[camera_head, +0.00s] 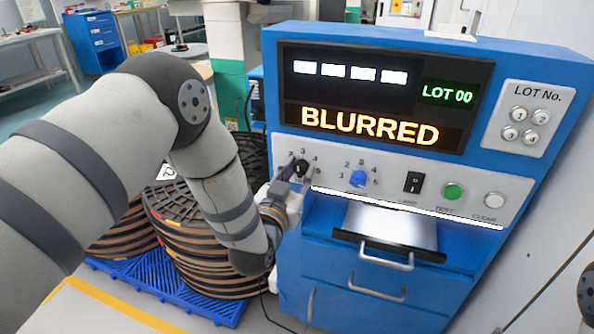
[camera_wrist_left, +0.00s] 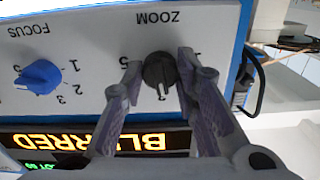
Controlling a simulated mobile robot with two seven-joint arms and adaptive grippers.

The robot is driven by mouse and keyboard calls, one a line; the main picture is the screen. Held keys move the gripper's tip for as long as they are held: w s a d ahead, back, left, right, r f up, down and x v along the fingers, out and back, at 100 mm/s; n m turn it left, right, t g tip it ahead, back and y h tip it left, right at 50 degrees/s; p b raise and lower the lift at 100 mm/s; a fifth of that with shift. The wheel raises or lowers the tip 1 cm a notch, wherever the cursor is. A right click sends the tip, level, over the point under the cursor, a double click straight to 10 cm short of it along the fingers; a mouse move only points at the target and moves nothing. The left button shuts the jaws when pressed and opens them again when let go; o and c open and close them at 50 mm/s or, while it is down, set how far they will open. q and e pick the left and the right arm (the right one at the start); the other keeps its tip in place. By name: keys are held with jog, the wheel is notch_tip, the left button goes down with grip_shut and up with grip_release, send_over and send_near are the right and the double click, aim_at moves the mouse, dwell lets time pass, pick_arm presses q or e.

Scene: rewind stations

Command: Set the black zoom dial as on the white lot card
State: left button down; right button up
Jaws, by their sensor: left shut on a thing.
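The black zoom dial (camera_head: 302,168) sits on the white front panel of the blue machine, under the word ZOOM in the wrist view (camera_wrist_left: 160,72). Its white mark points to about the 3. My left gripper (camera_head: 293,172) is shut on this dial, one finger on each side, as the left wrist view also shows (camera_wrist_left: 159,66). The display (camera_head: 370,127) reads BLURRED, and LOT 00 in green. I cannot make out a white lot card with readable writing. My right gripper is not in view.
The blue focus dial (camera_head: 358,178) is beside the zoom dial. Further right are a black lamp switch (camera_head: 413,182), a green test button (camera_head: 452,191) and a white clear button (camera_head: 494,200). Lot number buttons (camera_head: 525,125) are upper right. Stacked reels (camera_head: 205,245) stand left of the machine.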

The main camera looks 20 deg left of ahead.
pick_arm(q)
jog(key=shift+m, duration=0.5)
jog(key=shift+f, duration=0.1)
jog(key=c, duration=1.2)
grip_release()
jog(key=shift+c, duration=0.2)
jog(key=shift+s, duration=0.15)
jog(key=s, duration=1.1)
jog(key=shift+s+a, duration=0.25)
jog(key=shift+s, duration=0.15)
